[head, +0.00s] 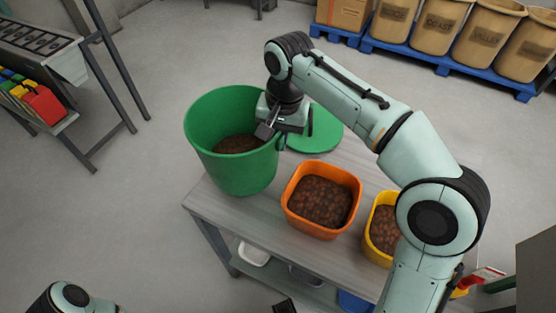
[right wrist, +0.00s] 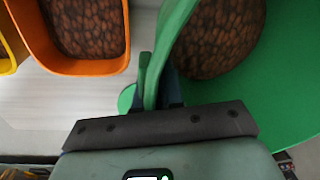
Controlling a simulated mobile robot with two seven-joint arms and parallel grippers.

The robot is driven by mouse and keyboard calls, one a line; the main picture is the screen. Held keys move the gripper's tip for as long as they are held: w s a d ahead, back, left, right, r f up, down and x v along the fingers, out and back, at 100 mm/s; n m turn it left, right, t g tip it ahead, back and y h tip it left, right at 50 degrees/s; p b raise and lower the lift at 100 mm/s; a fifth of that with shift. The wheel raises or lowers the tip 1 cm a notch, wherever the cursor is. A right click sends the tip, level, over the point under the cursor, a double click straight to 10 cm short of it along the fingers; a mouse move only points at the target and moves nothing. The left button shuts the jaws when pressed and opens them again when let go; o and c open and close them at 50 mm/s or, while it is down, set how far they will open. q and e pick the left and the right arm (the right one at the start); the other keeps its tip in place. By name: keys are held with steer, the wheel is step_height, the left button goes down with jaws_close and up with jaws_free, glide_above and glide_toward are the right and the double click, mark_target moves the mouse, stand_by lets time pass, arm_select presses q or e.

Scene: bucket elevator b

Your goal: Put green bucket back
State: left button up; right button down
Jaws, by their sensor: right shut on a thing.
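The green bucket (head: 235,172) stands upright at the left end of the grey table, with brown lumpy material (head: 238,144) inside. My right gripper (head: 275,133) is shut on its right rim. In the right wrist view, the wall of the green bucket (right wrist: 285,95) passes between the fingers, which are mostly hidden. A flat green disc (head: 322,132), like a lid, lies behind the bucket, partly covered by my gripper. Part of my left arm shows at the bottom left. A small dark piece at the bottom edge looks like a fingertip of my left gripper (head: 284,306); its opening is hidden.
An orange bin (head: 318,230) and a yellow bin (head: 368,238), both with brown contents, stand right of the bucket on the table (head: 225,205). Tan barrels (head: 440,25) stand on blue pallets at the back. A rack (head: 40,60) is at left. The floor between is clear.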

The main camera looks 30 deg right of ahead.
steer(key=shift+f+b, duration=0.7)
steer(key=shift+f, duration=2.4)
steer(key=c, duration=1.3)
jaws_free()
steer(key=shift+f, duration=0.1)
steer(key=shift+o, duration=0.2)
step_height(320, 180, up, 12)
steer(key=p, duration=0.3)
steer(key=shift+s+d+p, duration=0.3)
steer(key=shift+s+d, duration=0.05)
